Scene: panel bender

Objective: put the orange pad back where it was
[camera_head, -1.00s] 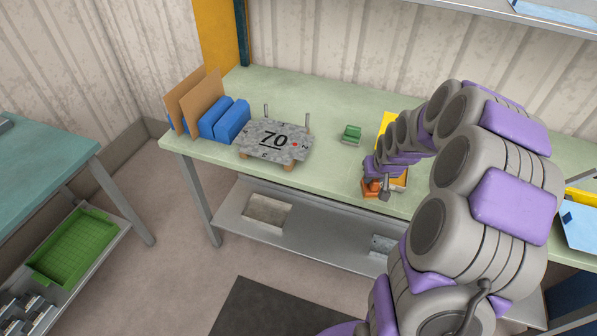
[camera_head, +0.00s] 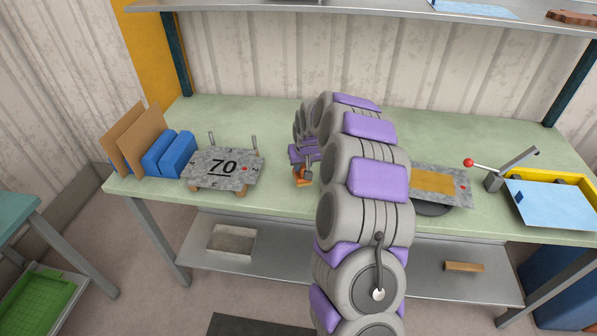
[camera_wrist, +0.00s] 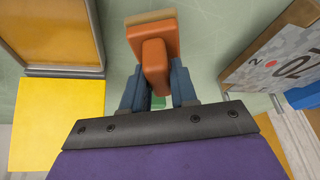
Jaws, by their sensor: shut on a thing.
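The orange pad (camera_wrist: 158,45) is an orange block with a tan layer at its far end. My gripper (camera_wrist: 156,85) is shut on it, with one blue-grey finger on each side. In the head view the pad (camera_head: 301,181) is a small orange patch below my gripper (camera_head: 303,170), over the green bench (camera_head: 280,200), right of the plate marked 70 (camera_head: 222,168). I cannot tell whether the pad touches the bench. Part of a green thing (camera_wrist: 158,102) shows between the fingers.
In the wrist view a grey-edged yellow tray (camera_wrist: 50,35) and a yellow sheet (camera_wrist: 58,118) lie left. Blue blocks (camera_head: 170,153) and brown boards (camera_head: 138,138) stand left of the plate. A red-knobbed lever (camera_head: 490,178) stands right. My arm hides the bench middle.

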